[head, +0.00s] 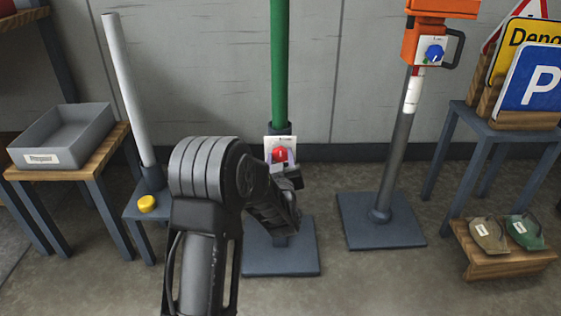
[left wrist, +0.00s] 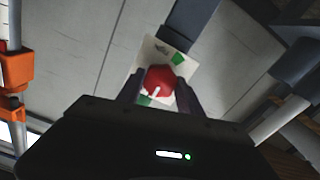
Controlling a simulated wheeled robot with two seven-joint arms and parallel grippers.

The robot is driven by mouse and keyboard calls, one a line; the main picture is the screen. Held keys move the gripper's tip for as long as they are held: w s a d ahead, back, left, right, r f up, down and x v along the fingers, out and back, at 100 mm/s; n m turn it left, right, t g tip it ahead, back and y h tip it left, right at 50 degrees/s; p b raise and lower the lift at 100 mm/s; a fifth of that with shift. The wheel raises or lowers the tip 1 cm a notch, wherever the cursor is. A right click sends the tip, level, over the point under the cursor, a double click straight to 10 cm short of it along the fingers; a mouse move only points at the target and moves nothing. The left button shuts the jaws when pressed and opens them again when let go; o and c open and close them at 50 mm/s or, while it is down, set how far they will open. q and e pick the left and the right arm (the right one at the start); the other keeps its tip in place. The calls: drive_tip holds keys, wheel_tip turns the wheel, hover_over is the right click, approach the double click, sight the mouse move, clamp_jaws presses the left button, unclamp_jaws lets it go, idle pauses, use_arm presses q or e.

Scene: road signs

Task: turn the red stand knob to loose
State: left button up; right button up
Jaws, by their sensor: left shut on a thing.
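The red knob (head: 280,154) sits on a white plate (head: 271,145) at the foot of the green pole (head: 280,70), on a dark square base (head: 281,257). In the left wrist view the red knob (left wrist: 159,81) lies between the two fingers of my left gripper (left wrist: 160,95), which is shut on it. A white pointer line on the knob points toward the bottom of that view. Green marks show on the plate (left wrist: 179,58) around it. In the head view my left gripper (head: 287,180) is partly hidden by its own wrist. My right gripper is out of view.
An orange post with a blue knob (head: 434,53) stands to the right. A grey tray (head: 65,136) on a wooden table and a low stand with a yellow knob (head: 147,203) are at left. Signs (head: 530,77) and a step with two bags (head: 488,236) are at right.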

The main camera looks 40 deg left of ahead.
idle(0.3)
use_arm(q)
drive_tip(key=o, duration=1.4)
drive_tip(key=shift+s+d, duration=0.3)
drive_tip(key=shift+s, duration=0.1)
drive_tip(key=p+v, duration=0.2)
drive_tip(key=v, duration=0.4)
drive_tip(key=shift+s+d, duration=0.3)
